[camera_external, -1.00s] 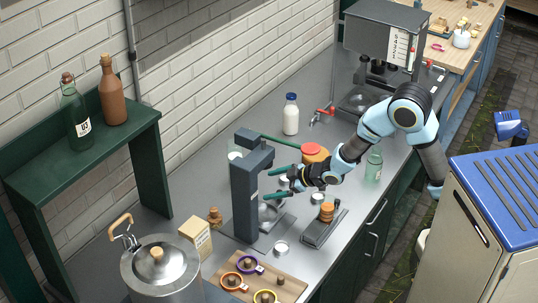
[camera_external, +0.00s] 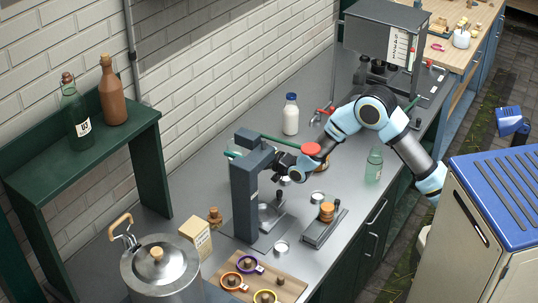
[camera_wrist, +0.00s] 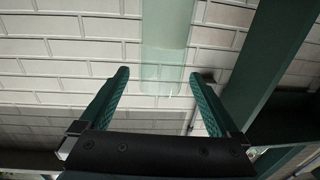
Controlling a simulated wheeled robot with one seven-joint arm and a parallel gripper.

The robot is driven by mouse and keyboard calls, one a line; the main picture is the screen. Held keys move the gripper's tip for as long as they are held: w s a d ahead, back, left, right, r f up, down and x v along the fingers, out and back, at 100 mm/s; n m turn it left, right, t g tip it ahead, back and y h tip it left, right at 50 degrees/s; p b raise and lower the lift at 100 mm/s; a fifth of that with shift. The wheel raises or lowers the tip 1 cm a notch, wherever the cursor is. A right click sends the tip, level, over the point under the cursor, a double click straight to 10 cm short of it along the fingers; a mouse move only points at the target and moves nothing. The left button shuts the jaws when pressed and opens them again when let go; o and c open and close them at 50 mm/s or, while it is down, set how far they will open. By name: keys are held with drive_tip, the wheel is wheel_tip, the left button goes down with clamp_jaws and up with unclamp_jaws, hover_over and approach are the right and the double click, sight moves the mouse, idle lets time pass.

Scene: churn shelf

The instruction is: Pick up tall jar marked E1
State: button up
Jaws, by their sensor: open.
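In the wrist view a tall, pale see-through glass jar (camera_wrist: 166,45) rises between and beyond the tips of my gripper (camera_wrist: 159,76); its lower end is near the tips. The green fingers are apart, with nothing pressed between them. I cannot read any E1 mark on it. In the external view my wrist is behind the grey press-like stand, which hides most of the fingers; only a green tip shows left of the stand. The jar is mostly hidden there. A dark green bottle with a white label (camera_external: 83,127) stands on the shelf; its lettering is unclear.
The grey stand (camera_external: 246,205) is close to my wrist. A white bottle (camera_external: 291,115) and a pale green bottle (camera_external: 374,164) stand on the counter. The green shelf (camera_external: 140,122) is at the left; bare counter lies along the wall.

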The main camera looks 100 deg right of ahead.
sight(229, 143)
drive_tip(key=p+x, duration=0.2)
drive_tip(key=x, duration=0.1)
drive_tip(key=shift+w+d+r, duration=0.2)
drive_tip(key=shift+w, duration=0.05)
drive_tip(key=shift+w+d+f, duration=0.15)
drive_tip(key=shift+w+d, duration=0.25)
drive_tip(key=shift+w, duration=0.05)
drive_tip(key=shift+c, duration=0.2)
clamp_jaws()
idle(0.3)
